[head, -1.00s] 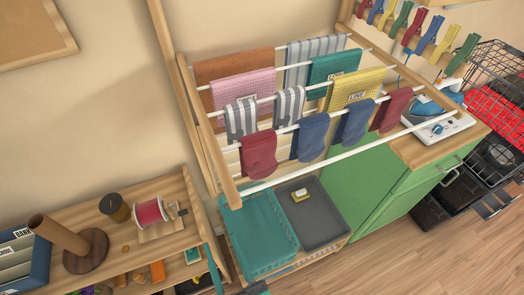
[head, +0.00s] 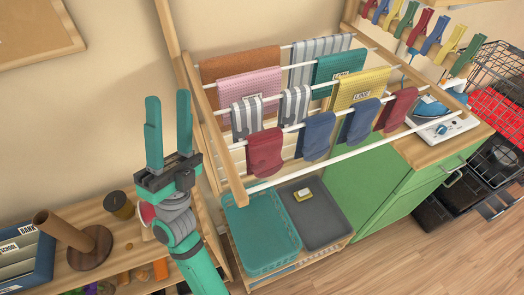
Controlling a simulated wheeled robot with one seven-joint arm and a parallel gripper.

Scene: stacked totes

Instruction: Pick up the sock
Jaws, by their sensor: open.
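Several socks hang over the white rods of a wooden drying rack (head: 232,185). On the rod behind hang a grey-and-white striped sock (head: 246,118) and another striped sock (head: 295,104). My gripper (head: 169,128) is open and empty, its two teal fingers pointing up, to the left of the rack and apart from the socks. My arm hides part of the shelf.
Towels, including a yellow one (head: 357,88) and a pink one (head: 250,83), hang on the rear rods. Below stand a teal basket (head: 262,237) and a grey tray (head: 318,222) with a small block. A green cabinet (head: 375,190) with an iron is on the right. Clear floor lies front right.

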